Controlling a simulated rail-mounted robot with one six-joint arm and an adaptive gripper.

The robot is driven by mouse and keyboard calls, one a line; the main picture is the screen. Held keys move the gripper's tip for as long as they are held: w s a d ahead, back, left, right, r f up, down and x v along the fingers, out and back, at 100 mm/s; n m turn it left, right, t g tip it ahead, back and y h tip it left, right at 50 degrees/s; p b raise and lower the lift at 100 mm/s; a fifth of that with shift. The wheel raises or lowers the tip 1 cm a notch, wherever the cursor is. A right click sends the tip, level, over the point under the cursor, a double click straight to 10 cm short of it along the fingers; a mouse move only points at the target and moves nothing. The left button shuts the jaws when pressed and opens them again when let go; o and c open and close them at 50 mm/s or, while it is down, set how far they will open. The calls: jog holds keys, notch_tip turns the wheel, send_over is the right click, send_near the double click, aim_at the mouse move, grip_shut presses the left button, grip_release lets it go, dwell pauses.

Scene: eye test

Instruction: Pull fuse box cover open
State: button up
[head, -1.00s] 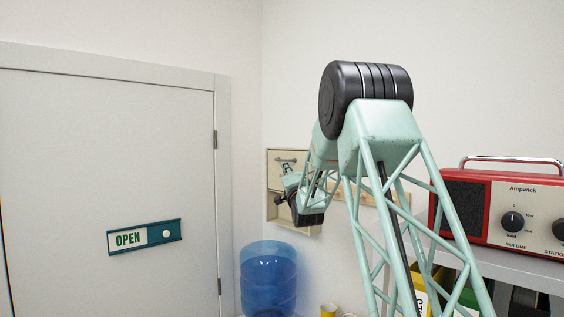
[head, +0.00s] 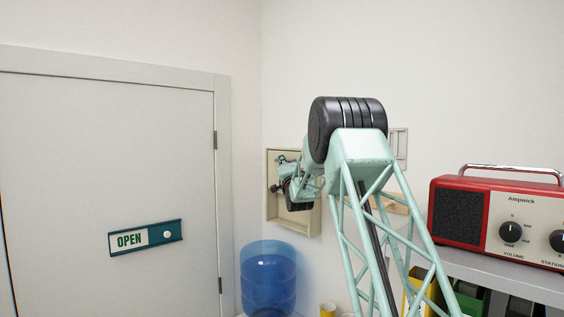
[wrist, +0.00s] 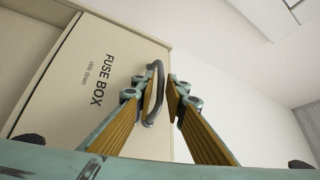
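The fuse box (head: 272,208) is a cream box on the wall right of the door, partly hidden behind my arm in the head view. In the wrist view its cover (wrist: 75,85) carries the words FUSE BOX, with smaller print below. A grey curved handle (wrist: 160,92) stands out from the cover. My gripper (wrist: 160,88) has one finger on the inner side of the handle and one on the outer side. The fingertips are apart, with a small gap seeming to show beside the bar. In the head view my gripper (head: 281,168) is small at the box's upper part.
A grey door (head: 110,150) with an OPEN sign (head: 130,239) stands at left. A blue water bottle (head: 268,280) is below the box. A red radio (head: 500,215) sits on a shelf at right. A wall switch (head: 400,145) is behind my arm.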

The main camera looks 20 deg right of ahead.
jog(key=shift+w+d+r, duration=0.1)
jog(key=shift+w+d, duration=0.05)
jog(key=shift+w, duration=0.25)
jog(key=shift+c, duration=0.7)
grip_shut()
notch_tip(320, 180, down, 17)
jog(key=b, duration=1.6)
jog(key=shift+o, duration=0.7)
grip_release()
